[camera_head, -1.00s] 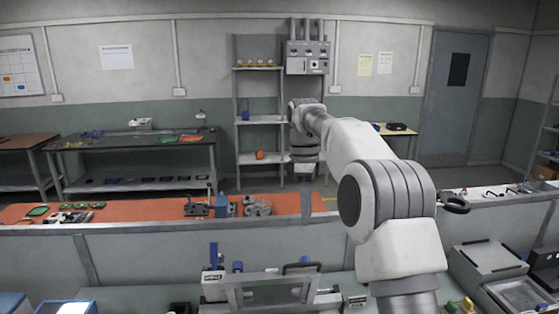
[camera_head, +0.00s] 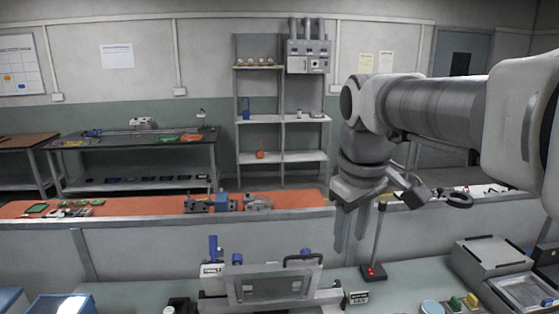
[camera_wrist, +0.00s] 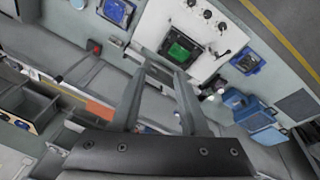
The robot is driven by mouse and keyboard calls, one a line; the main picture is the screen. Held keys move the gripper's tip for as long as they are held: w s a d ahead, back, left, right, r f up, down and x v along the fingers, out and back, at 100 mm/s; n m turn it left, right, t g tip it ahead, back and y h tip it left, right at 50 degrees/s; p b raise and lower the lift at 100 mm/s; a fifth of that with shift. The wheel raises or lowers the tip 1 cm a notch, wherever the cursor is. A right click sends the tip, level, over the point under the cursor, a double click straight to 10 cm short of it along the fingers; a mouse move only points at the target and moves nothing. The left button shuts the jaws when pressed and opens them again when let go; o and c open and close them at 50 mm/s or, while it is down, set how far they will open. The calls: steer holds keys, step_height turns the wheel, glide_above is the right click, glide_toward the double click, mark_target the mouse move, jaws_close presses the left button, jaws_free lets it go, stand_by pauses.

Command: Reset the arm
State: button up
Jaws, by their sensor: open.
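My gripper (camera_head: 351,232) is in the air right of centre in the head view, its two fingers pointing down above the near bench. In the wrist view my gripper (camera_wrist: 158,85) shows two fingers spread apart with nothing between them. My arm enters from the right edge of the head view, bent, with the wrist hanging from its left end.
A grey fixture (camera_head: 272,284) stands on the near bench (camera_head: 405,278), left of my gripper. A thin post on a black base with a red button (camera_head: 372,272) stands close by on the right. Grey trays (camera_head: 487,252) lie farther right. An orange-topped counter (camera_head: 150,208) lies behind.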

steer(key=s+d+f+m+t+b, duration=0.2)
steer(key=s+f+m, duration=0.4)
steer(key=s, duration=0.8)
step_height(320, 180, down, 4)
steer(key=shift+d+r+t, duration=0.1)
steer(key=shift+d+t, duration=0.1)
steer(key=shift+t, duration=0.2)
